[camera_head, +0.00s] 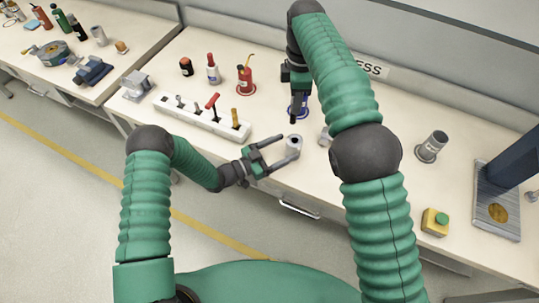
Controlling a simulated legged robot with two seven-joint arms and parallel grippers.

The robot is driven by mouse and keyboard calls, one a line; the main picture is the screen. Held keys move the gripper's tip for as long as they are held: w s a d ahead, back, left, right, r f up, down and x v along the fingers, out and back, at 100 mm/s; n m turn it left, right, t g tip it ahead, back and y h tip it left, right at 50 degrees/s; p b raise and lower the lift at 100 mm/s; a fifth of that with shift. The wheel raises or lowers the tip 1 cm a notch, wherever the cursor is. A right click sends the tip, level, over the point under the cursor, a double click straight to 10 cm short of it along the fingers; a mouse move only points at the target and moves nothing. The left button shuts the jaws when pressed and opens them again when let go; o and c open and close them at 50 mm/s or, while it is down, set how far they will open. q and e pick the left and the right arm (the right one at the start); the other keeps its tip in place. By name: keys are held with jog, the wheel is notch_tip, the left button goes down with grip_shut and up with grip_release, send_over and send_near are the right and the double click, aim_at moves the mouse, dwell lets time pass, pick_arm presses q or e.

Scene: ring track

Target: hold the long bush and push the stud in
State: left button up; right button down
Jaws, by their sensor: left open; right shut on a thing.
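The long bush (293,146) is a grey cylinder with a dark bore, standing upright on the bench. My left gripper (284,149) is open beside it, with its fingertips spread at the bush's left side. Whether they touch it, I cannot tell.
A white rack (200,117) with tools stands left of the bush. A red can (245,82) and bottles are behind it. A small metal part (325,136) is partly hidden by my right arm. A grey cup (431,147), yellow button box (434,222) and press (500,190) are right.

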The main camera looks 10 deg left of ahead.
aim_at(287, 148)
pick_arm(q)
jog(key=x, duration=0.3)
jog(key=shift+s+d, duration=0.15)
jog(key=shift+d, duration=0.25)
jog(key=shift+d+r, duration=0.1)
jog(key=shift+d, duration=0.35)
jog(key=shift+a, duration=0.55)
jog(key=c, duration=0.6)
jog(key=shift+a, duration=0.3)
jog(key=c, duration=0.5)
pick_arm(e)
jog(key=shift+d, duration=0.3)
pick_arm(q)
jog(key=shift+d, duration=0.35)
jog(key=c, duration=0.5)
jog(key=shift+d, duration=0.25)
grip_shut()
pick_arm(e)
jog(key=shift+d, duration=0.7)
jog(key=shift+a, duration=0.1)
pick_arm(q)
jog(key=shift+a, duration=0.4)
pick_arm(e)
jog(key=shift+a, duration=0.35)
